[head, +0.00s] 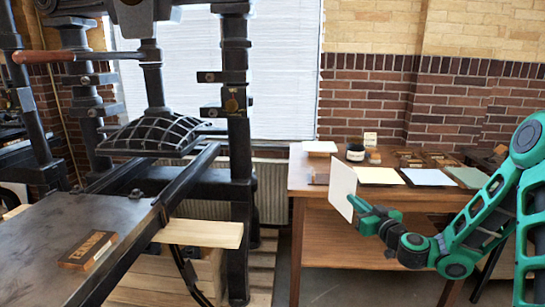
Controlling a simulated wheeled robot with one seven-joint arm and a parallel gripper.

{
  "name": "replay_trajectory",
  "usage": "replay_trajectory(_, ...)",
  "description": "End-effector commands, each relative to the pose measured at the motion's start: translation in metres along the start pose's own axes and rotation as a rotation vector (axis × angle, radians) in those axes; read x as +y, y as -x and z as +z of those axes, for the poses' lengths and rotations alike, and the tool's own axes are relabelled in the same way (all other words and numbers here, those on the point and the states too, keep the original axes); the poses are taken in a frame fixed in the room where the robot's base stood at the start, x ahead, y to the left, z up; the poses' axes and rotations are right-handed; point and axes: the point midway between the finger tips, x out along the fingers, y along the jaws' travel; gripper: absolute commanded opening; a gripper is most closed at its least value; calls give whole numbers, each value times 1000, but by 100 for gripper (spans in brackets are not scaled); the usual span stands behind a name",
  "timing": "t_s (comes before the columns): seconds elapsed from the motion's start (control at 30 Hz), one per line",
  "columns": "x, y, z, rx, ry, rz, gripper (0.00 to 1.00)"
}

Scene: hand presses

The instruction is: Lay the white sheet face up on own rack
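A white sheet (342,188) stands roughly upright and slightly tilted at the fingertips of my green gripper (358,207). My gripper is shut on its lower right edge and holds it in front of the wooden table, clear of the tabletop. Which side of the sheet is the face, I cannot tell. On the table, a cream sheet (379,175), a pale blue sheet (428,177) and a green sheet (468,177) lie flat side by side, on what look like low dark racks. The held sheet hides part of the table's front left.
The wooden table (330,213) also bears a small white block or stack (320,147), a dark round pot (355,153) and several wooden type blocks at the back. A black hand press (240,160) fills the left, with a wooden block (88,249) on its bed. Floor shows between them.

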Motion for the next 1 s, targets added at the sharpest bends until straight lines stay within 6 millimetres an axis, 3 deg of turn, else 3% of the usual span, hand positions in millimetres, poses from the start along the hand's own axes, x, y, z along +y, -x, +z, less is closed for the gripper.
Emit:
replay_trajectory(0.63, 0, 0, 0, -1, 662, 1, 0)
replay_trajectory(1.0, 0, 0, 0, -1, 878, 1, 0)
